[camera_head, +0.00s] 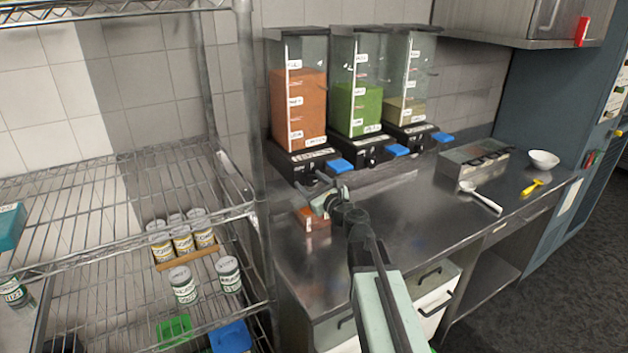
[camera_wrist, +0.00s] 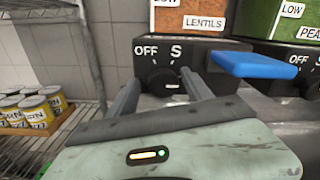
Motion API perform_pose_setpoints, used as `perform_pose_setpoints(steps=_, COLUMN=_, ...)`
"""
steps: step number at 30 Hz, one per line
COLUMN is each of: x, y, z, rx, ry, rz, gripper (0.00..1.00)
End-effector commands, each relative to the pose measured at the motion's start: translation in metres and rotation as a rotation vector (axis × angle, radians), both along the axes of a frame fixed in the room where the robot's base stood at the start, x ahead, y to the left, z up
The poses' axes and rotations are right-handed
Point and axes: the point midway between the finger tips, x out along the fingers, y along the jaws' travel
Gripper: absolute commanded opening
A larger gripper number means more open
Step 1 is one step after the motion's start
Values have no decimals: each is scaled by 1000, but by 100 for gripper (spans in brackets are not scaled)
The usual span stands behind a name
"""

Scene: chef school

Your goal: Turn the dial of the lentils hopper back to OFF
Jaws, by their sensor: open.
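The lentils hopper (camera_head: 300,105) is the leftmost of three clear hoppers, filled with orange-brown lentils on a black base. In the wrist view its LENTILS label (camera_wrist: 204,22) shows at the top. Its black dial (camera_wrist: 165,76) is on the base front, with OFF and S printed above it. I cannot tell clearly which mark the dial points at. My gripper (camera_wrist: 160,88) is open, with one finger on each side of the dial. Contact is not visible. In the head view my gripper (camera_head: 322,196) is in front of the hopper base, and the dial is not clear there.
A blue lever (camera_head: 340,166) juts out right of the dial. A small box with orange contents (camera_head: 313,218) is below my gripper. A wire shelf (camera_head: 236,213) with several cans is close on the left. The counter (camera_head: 400,215) is clear at the middle.

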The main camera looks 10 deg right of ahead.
Motion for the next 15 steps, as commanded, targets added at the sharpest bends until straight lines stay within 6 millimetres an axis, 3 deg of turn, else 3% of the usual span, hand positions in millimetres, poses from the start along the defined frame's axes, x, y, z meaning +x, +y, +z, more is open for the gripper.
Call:
perform_pose_setpoints(steps=5, x=0, y=-7, z=0, rx=0, ry=0, rz=-9, gripper=56)
perform_pose_setpoints(steps=11, x=0, y=-12, z=0, rx=-1, ry=0, rz=-15, gripper=0)
perform_pose_setpoints(steps=15, x=0, y=-18, z=0, rx=-2, ry=0, rz=-23, gripper=0)
